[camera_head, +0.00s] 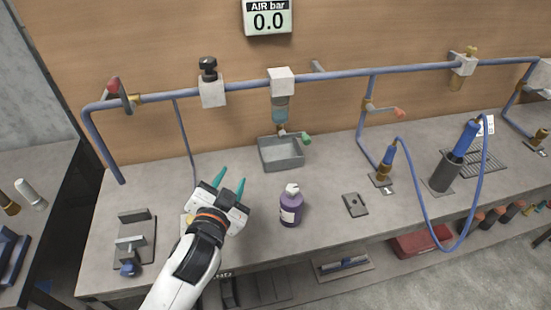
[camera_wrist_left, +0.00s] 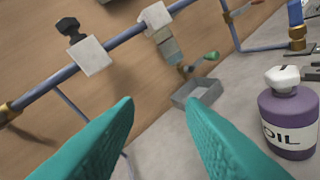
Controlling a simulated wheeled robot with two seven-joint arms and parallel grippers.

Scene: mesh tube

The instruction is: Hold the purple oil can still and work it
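The purple oil can (camera_head: 291,210) stands upright on the grey bench, with a white cap on top and a pale label on its side. In the left wrist view the oil can (camera_wrist_left: 288,125) is at the right edge, its label reading "OIL". My left gripper (camera_head: 230,185) is to the left of the can, above the bench, with its teal fingers apart and nothing between them. In the left wrist view the open fingers (camera_wrist_left: 160,110) point toward the wall and pipe, and the can is outside them. My right gripper is not in view.
A grey tray (camera_head: 281,153) sits behind the can, under a filter bowl (camera_head: 280,112) on the blue pipe. A small dark plate (camera_head: 355,205) lies right of the can. A vise (camera_head: 132,245) is at left. A blue hose (camera_head: 425,195) loops at right.

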